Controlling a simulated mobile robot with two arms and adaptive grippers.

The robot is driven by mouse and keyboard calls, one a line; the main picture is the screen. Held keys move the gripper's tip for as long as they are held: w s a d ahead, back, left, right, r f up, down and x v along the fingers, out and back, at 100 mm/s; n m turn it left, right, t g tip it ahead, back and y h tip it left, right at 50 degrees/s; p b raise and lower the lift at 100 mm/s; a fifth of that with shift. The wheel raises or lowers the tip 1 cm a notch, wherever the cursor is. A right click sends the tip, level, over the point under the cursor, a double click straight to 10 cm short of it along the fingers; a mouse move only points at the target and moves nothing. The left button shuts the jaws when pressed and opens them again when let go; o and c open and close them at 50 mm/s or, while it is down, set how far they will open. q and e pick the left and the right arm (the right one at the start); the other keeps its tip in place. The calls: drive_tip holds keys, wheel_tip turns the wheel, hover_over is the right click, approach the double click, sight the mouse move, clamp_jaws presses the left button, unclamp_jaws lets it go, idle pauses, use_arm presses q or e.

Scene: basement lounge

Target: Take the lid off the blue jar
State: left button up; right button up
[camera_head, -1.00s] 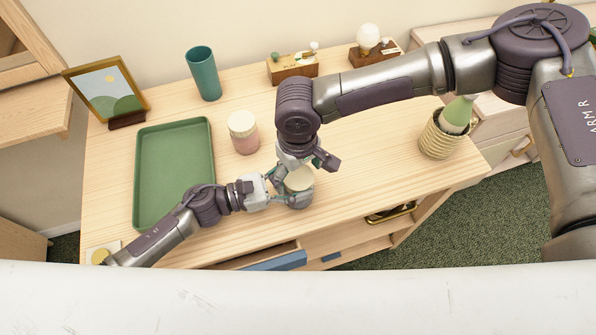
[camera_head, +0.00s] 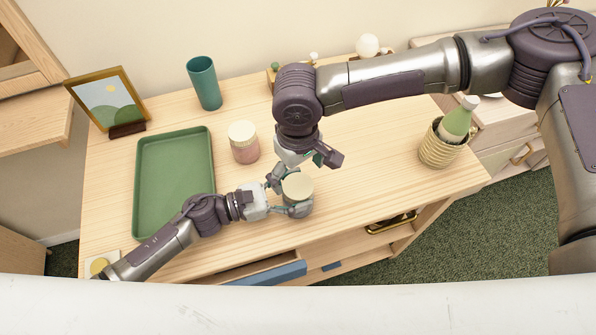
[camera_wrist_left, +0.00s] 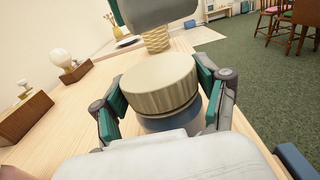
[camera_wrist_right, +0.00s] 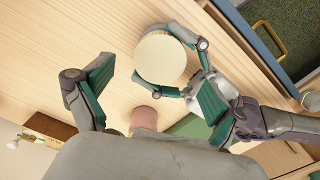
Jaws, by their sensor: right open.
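The blue jar (camera_wrist_left: 170,123) stands upright on the wooden table with its cream ribbed lid (camera_wrist_left: 160,82) on top. The lid also shows in the head view (camera_head: 298,187) and from above in the right wrist view (camera_wrist_right: 160,59). My left gripper (camera_head: 292,196) is shut around the jar from the left, one finger on each side. In the left wrist view its fingers (camera_wrist_left: 163,105) flank the jar just below and beside the lid. My right gripper (camera_wrist_right: 150,92) is open and empty, above and behind the jar, apart from the lid. The jar's lower body is mostly hidden.
A pink jar with a cream lid (camera_head: 243,142) stands behind left. A green tray (camera_head: 146,190), teal cup (camera_head: 205,84) and picture frame (camera_head: 108,98) are at left. A woven pot with a green bottle (camera_head: 440,148) is at right. A drawer (camera_head: 262,272) is open in front.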

use_arm(q)
drive_tip(key=shift+o, duration=1.4)
